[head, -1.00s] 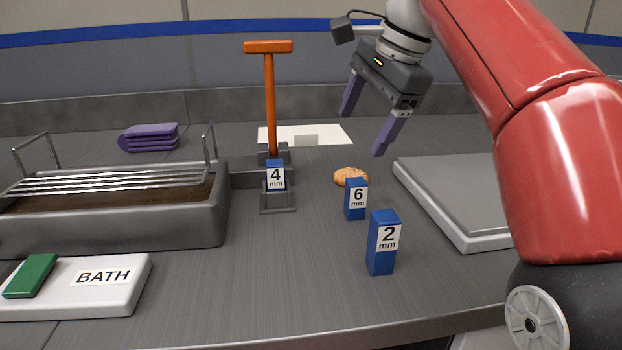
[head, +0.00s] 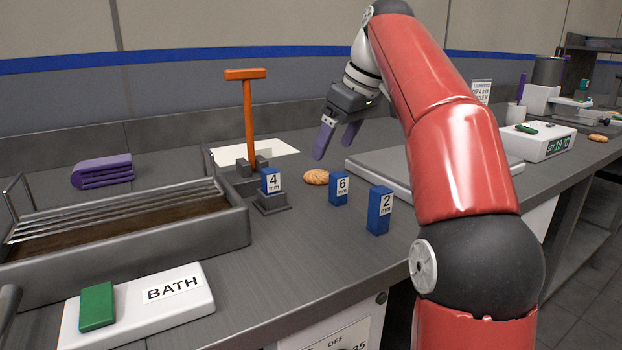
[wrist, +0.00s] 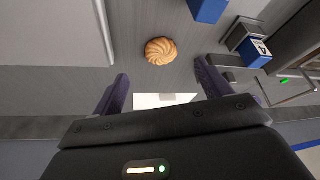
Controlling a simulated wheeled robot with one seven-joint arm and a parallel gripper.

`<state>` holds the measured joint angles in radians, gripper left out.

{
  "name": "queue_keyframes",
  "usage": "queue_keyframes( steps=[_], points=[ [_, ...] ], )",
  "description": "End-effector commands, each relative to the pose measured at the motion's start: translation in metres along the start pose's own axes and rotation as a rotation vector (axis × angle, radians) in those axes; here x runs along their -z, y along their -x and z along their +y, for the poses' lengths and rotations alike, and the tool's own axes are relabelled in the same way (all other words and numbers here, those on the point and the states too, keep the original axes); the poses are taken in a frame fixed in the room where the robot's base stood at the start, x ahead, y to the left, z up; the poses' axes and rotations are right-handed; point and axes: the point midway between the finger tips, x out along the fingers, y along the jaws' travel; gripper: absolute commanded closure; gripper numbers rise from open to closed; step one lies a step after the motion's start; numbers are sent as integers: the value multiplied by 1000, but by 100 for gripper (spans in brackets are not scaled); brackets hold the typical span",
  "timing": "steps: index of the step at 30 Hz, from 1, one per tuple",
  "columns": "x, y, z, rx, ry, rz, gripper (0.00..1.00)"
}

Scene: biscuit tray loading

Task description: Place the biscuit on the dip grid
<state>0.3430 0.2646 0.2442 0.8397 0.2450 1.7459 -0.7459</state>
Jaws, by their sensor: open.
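The biscuit (head: 316,177), round, golden and ridged, lies flat on the grey counter beside the blue 6 mm block (head: 339,189). My gripper (head: 337,148) is open and empty, above and just behind the biscuit in the head view. In the wrist view the biscuit (wrist: 160,51) lies beyond the open fingers (wrist: 160,84), roughly centred between them and untouched. The dip grid (head: 120,212), a rack of thin metal bars with end handles, sits over a grey trough of brown liquid at the left. Nothing lies on the visible bars.
A blue 4 mm block (head: 271,181) stands on a small grey base by the orange-handled tool (head: 248,110). A blue 2 mm block (head: 380,210) stands near the front. A purple cloth (head: 102,171) lies behind the trough. A white BATH unit (head: 140,305) sits in front.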

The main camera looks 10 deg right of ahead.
Motion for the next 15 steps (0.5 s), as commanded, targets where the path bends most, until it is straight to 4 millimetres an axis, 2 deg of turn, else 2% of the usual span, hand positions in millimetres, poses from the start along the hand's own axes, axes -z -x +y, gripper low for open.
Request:
queue_keyframes(
  steps=[7, 15],
  points=[
    [0, -22, -1, 2, -1, -1, 23],
    [3, -60, -2, 1, -2, -1, 23]
  ],
)
